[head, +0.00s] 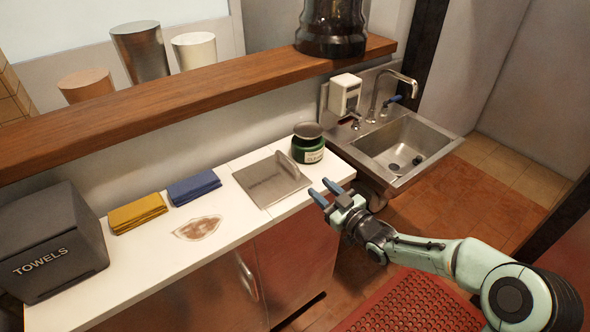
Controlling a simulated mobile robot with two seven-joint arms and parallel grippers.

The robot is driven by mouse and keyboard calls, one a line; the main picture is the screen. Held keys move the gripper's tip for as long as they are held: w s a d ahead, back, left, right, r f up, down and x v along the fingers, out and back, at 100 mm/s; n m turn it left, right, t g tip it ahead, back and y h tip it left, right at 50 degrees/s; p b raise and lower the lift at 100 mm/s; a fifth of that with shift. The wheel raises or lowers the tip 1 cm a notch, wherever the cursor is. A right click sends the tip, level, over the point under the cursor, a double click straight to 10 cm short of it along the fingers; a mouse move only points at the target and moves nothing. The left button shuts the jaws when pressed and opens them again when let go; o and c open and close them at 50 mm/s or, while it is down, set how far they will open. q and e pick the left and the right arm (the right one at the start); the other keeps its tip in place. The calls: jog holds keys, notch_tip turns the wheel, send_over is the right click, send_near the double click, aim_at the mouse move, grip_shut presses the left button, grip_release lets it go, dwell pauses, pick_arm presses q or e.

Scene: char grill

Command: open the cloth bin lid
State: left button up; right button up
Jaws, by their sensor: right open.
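A square metal panel (268,182), which looks like the cloth bin lid, is set in the white counter. It appears to lie flat, with a raised metal piece (297,169) along its right side. No opening into a bin shows, and I cannot tell whether the panel is slightly lifted. My right gripper (325,191) is open and empty, with its blue-grey fingers pointing toward the counter. It is just right of the panel near the counter's front edge, apart from the raised piece. My left gripper is out of view.
A green jar (308,150) stands behind the panel, close to the sink (404,145). A dark TOWELS box (50,235) stands far left; a wooden shelf (190,88) runs above.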

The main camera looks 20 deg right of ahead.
aim_at(299, 170)
jog(key=p+x, duration=0.1)
jog(key=x, duration=1.1)
jog(key=shift+f, duration=0.1)
grip_shut()
